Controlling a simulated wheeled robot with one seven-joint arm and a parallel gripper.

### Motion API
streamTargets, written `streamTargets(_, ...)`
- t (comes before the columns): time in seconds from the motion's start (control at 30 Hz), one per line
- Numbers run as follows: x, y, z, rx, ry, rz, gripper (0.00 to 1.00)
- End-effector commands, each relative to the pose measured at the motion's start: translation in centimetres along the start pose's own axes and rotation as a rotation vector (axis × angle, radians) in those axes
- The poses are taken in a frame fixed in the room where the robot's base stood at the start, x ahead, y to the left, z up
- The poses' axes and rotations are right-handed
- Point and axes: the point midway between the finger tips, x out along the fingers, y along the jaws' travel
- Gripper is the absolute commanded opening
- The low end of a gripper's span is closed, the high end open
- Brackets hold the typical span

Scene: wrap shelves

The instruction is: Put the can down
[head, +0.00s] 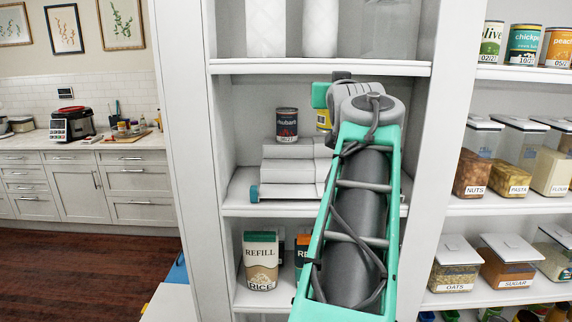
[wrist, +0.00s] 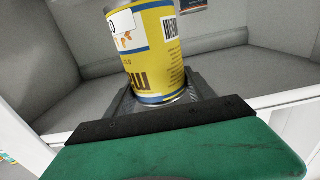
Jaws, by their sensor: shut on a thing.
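A yellow can (wrist: 150,52) with a white label and barcode is in my gripper (wrist: 165,103) in the wrist view. The grey jaws are shut around its lower part. It looks slightly tilted in that view, and its top is cut off. In the head view only a strip of the yellow can (head: 323,119) shows beside my arm, in the middle shelf bay. I cannot tell whether the can's base touches the shelf.
A dark rhubarb can (head: 287,124) stands left of the yellow can. Stacked pale wrap rolls (head: 287,167) lie in front on the middle shelf (head: 240,187). A shelf board (head: 320,67) is above. The bay's left side has some free room.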

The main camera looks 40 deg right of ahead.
Motion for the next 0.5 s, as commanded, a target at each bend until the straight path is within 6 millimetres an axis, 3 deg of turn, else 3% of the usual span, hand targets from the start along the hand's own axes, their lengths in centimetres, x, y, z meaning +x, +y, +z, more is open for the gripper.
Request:
streamTargets(0.1,-0.6,-5.4,-0.2,-0.002,0.003,-0.166,0.04)
streamTargets(0.2,-1.2,-8.2,0.0,-0.001,0.003,-0.255,0.04)
streamTargets(0.37,-0.2,-9.6,0.5,0.001,-0.001,-0.299,0.04)
streamTargets(0.5,3.5,-10.1,2.1,0.001,-0.005,-0.299,0.04)
